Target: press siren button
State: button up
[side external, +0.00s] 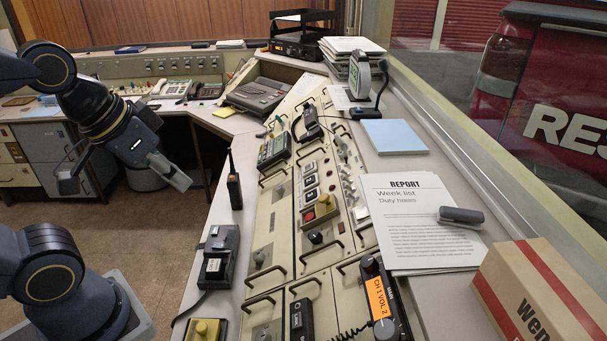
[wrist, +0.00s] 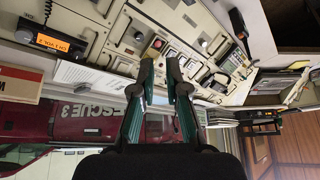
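A red push button (side external: 324,200) on a yellow base sits in the middle of the beige console panel (side external: 284,254). Small square buttons lie just behind it. No siren label is readable. The red button also shows in the wrist view (wrist: 157,44), just beyond the fingertips in the picture, upside down. My gripper (side external: 124,182) is at the left, over the floor and well apart from the console. Its two fingers are spread and empty; they also show spread in the wrist view (wrist: 159,68).
A black handheld radio (side external: 234,182) stands at the console's left edge. A yellow-topped box (side external: 206,329) is at the front. Panel handles and a handset (side external: 307,124) stick up. A radio with an orange display (side external: 381,300), report papers (side external: 421,222) and a carton (side external: 540,295) are right.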

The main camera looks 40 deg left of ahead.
grip_shut()
